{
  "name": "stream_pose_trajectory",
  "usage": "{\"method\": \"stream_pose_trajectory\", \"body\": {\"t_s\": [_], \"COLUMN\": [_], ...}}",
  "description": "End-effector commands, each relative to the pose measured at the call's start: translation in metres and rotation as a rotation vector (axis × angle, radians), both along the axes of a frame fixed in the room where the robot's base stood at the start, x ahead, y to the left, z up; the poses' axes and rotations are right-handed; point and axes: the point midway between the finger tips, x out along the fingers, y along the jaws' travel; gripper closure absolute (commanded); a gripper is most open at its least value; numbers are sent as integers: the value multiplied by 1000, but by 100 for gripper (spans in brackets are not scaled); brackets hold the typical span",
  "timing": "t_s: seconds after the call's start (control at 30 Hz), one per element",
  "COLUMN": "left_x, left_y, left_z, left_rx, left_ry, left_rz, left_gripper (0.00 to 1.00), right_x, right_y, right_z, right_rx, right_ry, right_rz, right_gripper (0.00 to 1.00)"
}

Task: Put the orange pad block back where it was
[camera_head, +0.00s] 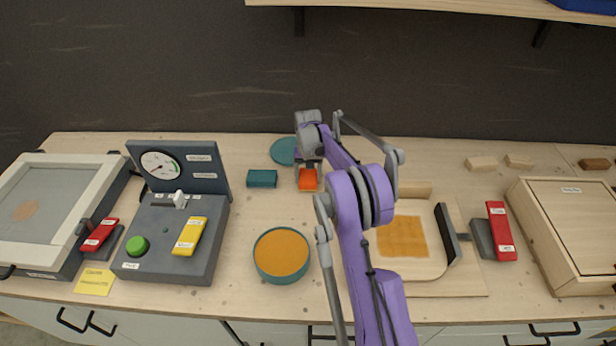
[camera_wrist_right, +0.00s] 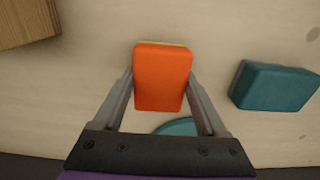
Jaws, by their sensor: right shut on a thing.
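The orange pad block (camera_head: 308,181) is between the fingers of my right gripper (camera_head: 308,172), near the middle of the table. In the right wrist view the orange block (camera_wrist_right: 162,78) fills the space between the two fingers of the right gripper (camera_wrist_right: 161,88), which is shut on it. I cannot tell whether the block touches the table. A teal block (camera_head: 262,178) lies to its left in the head view; it also shows in the right wrist view (camera_wrist_right: 274,87). A teal round disc (camera_head: 284,151) lies just behind, partly hidden by my arm. My left gripper is not in view.
A teal round dish with orange filling (camera_head: 281,254) stands in front. A grey gauge box (camera_head: 170,240) is at left. A wooden tray with an orange-brown square (camera_head: 402,237) lies right of my arm. A wooden box (camera_head: 570,225) stands far right.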

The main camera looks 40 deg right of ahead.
Motion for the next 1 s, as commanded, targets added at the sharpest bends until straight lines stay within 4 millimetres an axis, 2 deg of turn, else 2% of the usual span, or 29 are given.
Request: {"method": "stream_pose_trajectory", "body": {"t_s": [0.17, 0.2, 0.3, 0.53, 0.67, 0.77, 1.0], "left_x": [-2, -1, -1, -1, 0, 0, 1], "left_y": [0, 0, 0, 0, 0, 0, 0], "left_z": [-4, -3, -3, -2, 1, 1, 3], "left_rx": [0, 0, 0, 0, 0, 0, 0], "left_ry": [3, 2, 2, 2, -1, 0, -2], "left_rz": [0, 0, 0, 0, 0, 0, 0], "left_gripper": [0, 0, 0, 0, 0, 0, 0], "right_x": [0, 0, 0, 0, 0, 0, 0], "right_y": [0, 0, 0, 0, 0, 0, 0], "right_z": [-5, -4, -4, -3, 6, 20, 73], "right_rx": [1, 0, 0, 0, 0, 0, 0], "right_ry": [1, 0, 0, 0, 0, 0, 0], "right_rz": [0, 0, 0, 0, 0, 0, 0], "right_gripper": [77, 18, 0, 0, 0, 0, 0]}}
